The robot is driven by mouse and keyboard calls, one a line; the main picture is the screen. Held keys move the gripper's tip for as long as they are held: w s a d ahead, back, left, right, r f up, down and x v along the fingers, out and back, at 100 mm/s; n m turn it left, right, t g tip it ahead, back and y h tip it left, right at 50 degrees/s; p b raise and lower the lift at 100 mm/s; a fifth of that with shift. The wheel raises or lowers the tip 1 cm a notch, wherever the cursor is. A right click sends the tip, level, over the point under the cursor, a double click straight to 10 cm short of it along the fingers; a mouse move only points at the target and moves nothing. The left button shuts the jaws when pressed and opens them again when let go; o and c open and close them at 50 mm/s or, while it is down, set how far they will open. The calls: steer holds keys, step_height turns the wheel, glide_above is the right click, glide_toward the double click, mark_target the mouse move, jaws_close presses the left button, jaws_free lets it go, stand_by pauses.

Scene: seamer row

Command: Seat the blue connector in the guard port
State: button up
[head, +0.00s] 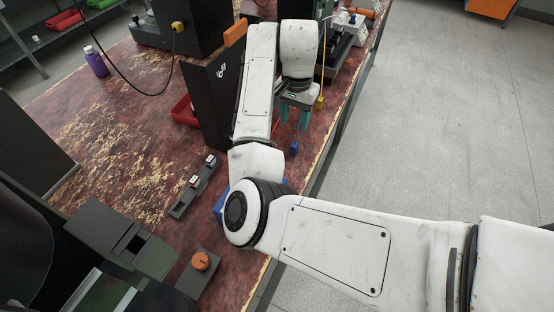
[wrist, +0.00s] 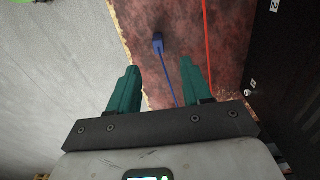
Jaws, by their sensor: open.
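The blue connector (head: 294,146) lies on the worn red bench top near its right edge. In the wrist view the blue connector (wrist: 158,42) shows beyond the fingertips, roughly between them, with a thin blue cable running back toward my gripper. My gripper (head: 294,116) has two teal fingers. They are spread apart and empty, pointing down above the bench. It also shows in the wrist view (wrist: 160,70). The guard port cannot be made out. A dark panel (wrist: 263,75) with small white labels stands at the right of the wrist view.
A black cabinet (head: 205,105) stands left of my arm, with a red tray (head: 184,111) beside it. A yellow connector (head: 319,103) hangs on a cable near the bench edge. A red cable (wrist: 207,45) crosses the wrist view. Open floor (head: 440,110) lies right of the bench.

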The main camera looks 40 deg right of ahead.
glide_above(295, 144)
steer(key=a, duration=0.1)
steer(key=f, duration=0.5)
steer(key=shift+w+a, duration=0.15)
steer(key=shift+a, duration=0.05)
steer(key=f, duration=0.2)
steer(key=d+f, duration=0.1)
steer(key=f, duration=0.1)
steer(key=shift+d+f, duration=0.2)
steer(key=shift+f, duration=0.65)
steer(key=shift+c, duration=0.3)
jaws_close()
